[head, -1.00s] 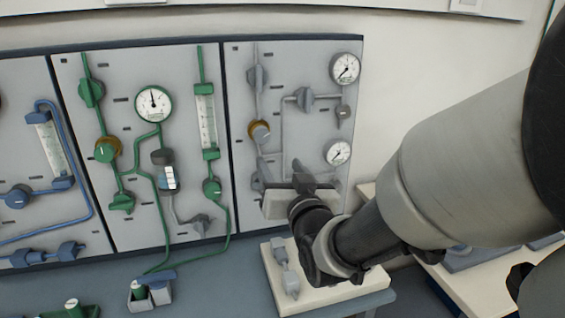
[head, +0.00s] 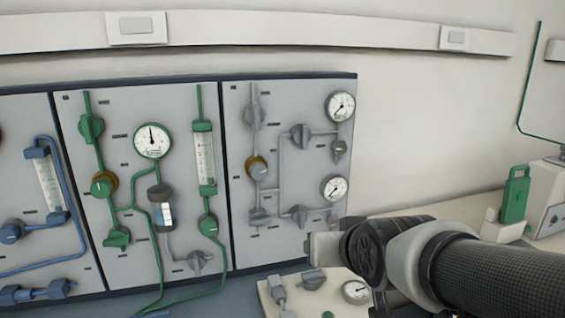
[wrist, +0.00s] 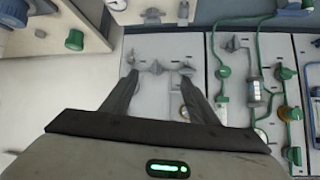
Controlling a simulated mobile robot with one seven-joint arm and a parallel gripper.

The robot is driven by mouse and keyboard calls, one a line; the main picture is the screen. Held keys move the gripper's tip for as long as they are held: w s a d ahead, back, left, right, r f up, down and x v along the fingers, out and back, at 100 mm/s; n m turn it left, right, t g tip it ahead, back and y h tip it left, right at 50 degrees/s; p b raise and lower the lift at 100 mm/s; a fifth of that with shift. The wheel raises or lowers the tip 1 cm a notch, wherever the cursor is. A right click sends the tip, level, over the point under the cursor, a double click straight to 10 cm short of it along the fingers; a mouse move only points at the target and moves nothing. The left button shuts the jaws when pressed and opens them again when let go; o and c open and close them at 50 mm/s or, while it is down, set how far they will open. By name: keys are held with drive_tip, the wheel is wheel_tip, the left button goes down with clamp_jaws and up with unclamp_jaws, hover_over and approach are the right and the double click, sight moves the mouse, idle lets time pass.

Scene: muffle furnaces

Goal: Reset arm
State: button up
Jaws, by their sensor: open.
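My arm reaches in from the right edge of the head view, with its wrist end (head: 345,250) in front of the lower right of the grey panel (head: 290,110). In the wrist view my gripper (wrist: 158,80) is open, its two dark fingers apart with nothing between them. The grey panel with its valves (wrist: 157,68) lies beyond the fingers. I cannot tell the exact gap to it. The fingertips are not clear in the head view.
The green-piped panel (head: 125,180) and a blue-piped panel (head: 20,180) stand to the left. A pale block with fittings and a gauge (head: 315,290) sits below my wrist. A green handheld item (head: 515,195) stands at the right.

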drive_tip(key=s+d+f+g+h, duration=0.1)
drive_tip(key=s+d+g, duration=0.15)
drive_tip(key=s, duration=0.55)
drive_tip(key=s+d+g, duration=0.2)
drive_tip(key=s+d, duration=0.1)
drive_tip(key=s, duration=0.4)
wheel_tip(320, 180, up, 17)
drive_tip(key=p, duration=1.7)
drive_tip(key=shift+w+a+f, duration=0.15)
drive_tip(key=shift+a, duration=0.2)
idle(0.5)
